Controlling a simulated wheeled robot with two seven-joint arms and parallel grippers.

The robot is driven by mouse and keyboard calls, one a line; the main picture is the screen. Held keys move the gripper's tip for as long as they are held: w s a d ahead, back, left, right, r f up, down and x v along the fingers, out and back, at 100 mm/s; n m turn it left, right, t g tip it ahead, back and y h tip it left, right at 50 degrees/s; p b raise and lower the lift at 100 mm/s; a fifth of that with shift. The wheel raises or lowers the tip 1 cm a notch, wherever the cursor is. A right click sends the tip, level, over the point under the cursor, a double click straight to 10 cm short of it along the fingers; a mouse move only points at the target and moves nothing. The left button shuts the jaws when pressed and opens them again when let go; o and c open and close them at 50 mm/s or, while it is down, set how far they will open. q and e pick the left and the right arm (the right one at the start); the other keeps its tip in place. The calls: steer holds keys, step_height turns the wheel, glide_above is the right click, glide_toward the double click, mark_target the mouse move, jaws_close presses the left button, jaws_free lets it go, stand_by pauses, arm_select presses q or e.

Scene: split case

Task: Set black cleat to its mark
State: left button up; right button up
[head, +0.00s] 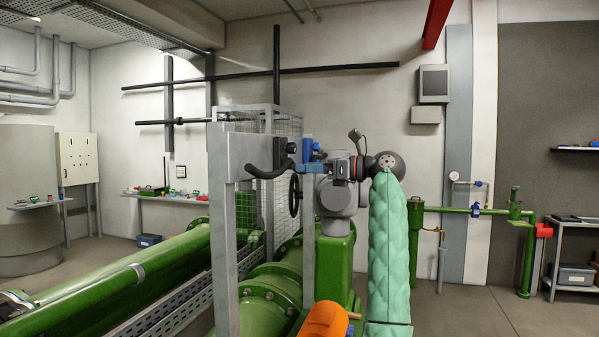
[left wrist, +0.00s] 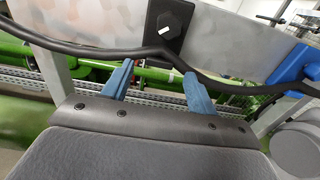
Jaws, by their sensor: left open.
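The black cleat seems to be the black block with a hexagonal knob (left wrist: 174,22) in the left wrist view. It sits on the face of a grey metal beam (left wrist: 95,22). A small white stripe shows on the knob. In the head view it looks like the dark block (head: 291,148) on the beam. My left gripper (head: 311,162) is just to its right there. In the left wrist view my left gripper (left wrist: 158,82) is open and empty, its two blue fingers apart below the block. I cannot make out a separate mark. My right gripper is not in view.
A black hose (left wrist: 80,48) crosses between the fingers and the beam; it also shows in the head view (head: 265,173). A blue block (left wrist: 291,64) sits right of the cleat. Green pipes (head: 140,275) and a mesh cage (head: 284,125) surround the grey frame.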

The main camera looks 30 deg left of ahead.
arm_select(q)
steer(key=v, duration=0.4)
steer(key=shift+b, duration=0.35)
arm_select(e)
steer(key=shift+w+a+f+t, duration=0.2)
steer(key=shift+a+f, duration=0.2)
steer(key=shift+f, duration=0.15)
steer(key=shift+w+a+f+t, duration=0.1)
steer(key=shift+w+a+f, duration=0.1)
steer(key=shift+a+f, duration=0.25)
